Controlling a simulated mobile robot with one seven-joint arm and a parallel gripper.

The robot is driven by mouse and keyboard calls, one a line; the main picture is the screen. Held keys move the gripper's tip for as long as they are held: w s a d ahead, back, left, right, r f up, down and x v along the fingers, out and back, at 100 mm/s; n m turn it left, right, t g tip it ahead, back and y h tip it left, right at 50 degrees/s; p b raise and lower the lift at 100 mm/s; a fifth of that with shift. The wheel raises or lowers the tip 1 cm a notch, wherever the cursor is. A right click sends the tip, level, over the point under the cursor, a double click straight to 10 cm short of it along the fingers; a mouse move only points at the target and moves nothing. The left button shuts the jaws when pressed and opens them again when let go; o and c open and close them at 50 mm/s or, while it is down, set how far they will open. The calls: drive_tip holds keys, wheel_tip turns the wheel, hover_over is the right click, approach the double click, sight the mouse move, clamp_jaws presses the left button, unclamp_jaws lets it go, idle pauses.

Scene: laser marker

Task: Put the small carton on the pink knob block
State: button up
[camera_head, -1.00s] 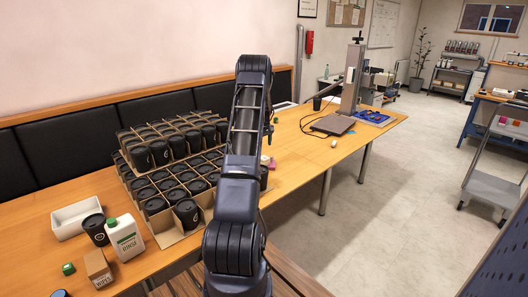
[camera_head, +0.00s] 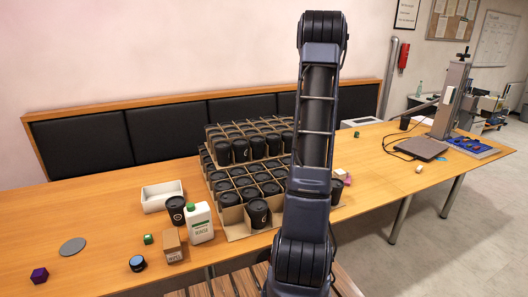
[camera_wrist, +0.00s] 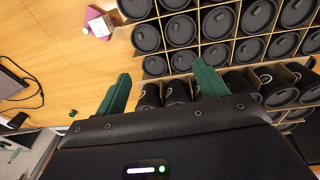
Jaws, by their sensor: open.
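A pink block (camera_head: 346,179) shows partly behind my arm, right of the cup trays. In the wrist view the pink block (camera_wrist: 92,13) lies at the upper left, with a small white box-like piece (camera_wrist: 100,28) against it or on it; I cannot tell which. My gripper (camera_wrist: 161,76) is open and empty, with green fingers spread above the table beside the cups. In the head view my arm hides it.
Stacked cardboard trays of black cups (camera_head: 245,180) fill the middle.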

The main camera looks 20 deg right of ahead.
drive_tip(key=s+a+r+t, duration=0.1)
drive_tip(key=s+a+r, duration=0.3)
drive_tip(key=a, duration=0.5)
drive_tip(key=s+a+r, duration=0.5)
drive_tip(key=a, duration=0.3)
drive_tip(key=s+a+r+t, duration=0.1)
drive_tip(key=s+a+r, duration=0.3)
drive_tip(key=a, duration=0.5)
drive_tip(key=s+a+f, duration=0.1)
drive_tip(key=s+a, duration=0.6)
drive_tip(key=s, duration=0.4)
drive_tip(key=s+a+f+t, duration=0.1)
drive_tip(key=s+a, duration=0.6)
drive_tip(key=s, duration=0.4)
drive_tip(key=shift+s+a+f+t+y, duration=0.2)
drive_tip(key=shift+s+a+t+y, duration=0.1)
drive_tip(key=shift+y, duration=0.1)
